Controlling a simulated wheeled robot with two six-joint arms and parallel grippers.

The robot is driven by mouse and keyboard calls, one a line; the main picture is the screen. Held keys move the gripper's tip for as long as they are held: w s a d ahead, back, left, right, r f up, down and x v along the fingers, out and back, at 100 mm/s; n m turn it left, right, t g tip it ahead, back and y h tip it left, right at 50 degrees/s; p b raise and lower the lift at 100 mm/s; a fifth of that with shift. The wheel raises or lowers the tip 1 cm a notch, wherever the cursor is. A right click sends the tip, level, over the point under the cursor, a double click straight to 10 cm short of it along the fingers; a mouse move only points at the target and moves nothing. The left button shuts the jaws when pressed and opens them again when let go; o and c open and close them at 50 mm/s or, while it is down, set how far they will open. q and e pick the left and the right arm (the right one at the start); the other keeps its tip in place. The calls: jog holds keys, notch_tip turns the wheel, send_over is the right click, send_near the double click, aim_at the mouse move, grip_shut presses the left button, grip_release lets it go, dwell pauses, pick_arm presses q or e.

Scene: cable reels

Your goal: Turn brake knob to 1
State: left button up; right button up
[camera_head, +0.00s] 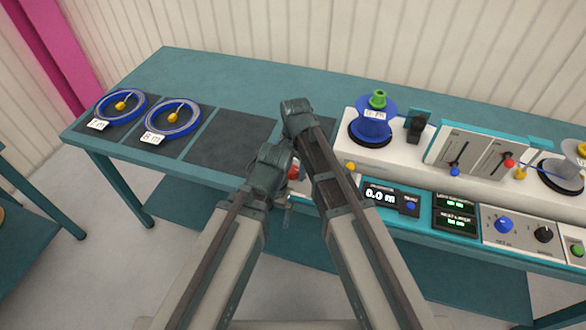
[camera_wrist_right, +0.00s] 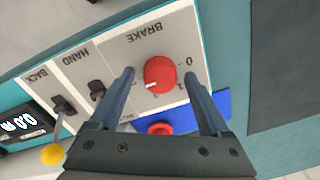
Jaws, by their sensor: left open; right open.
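The red brake knob (camera_wrist_right: 159,74) sits on a pale panel labelled BRAKE in the right wrist view. Its white pointer mark is on its lower left side, away from the printed 0 and 1 at its right. My right gripper (camera_wrist_right: 158,76) is open, with one finger on either side of the knob; I cannot tell whether they touch it. In the head view a bit of red (camera_head: 293,172) shows between my arms; the rest of the panel there is hidden. My left gripper (camera_head: 278,172) is beside it, lower than the right one, its fingers hardly visible.
A red button (camera_wrist_right: 159,128) on a blue patch lies between my right fingers. HAND and BACK switches (camera_wrist_right: 97,89) and a yellow ball (camera_wrist_right: 53,154) are to the left. A blue reel (camera_head: 374,125) stands on the bench; two cable coils (camera_head: 173,118) lie at left.

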grip_shut()
jog(key=shift+n, duration=0.4)
jog(key=n, duration=1.1)
jog(key=shift+w, duration=0.1)
jog(key=n, duration=0.6)
jog(key=shift+n, duration=0.3)
jog(key=n, duration=0.5)
jog(key=shift+g, duration=0.3)
jog(key=shift+n, duration=0.3)
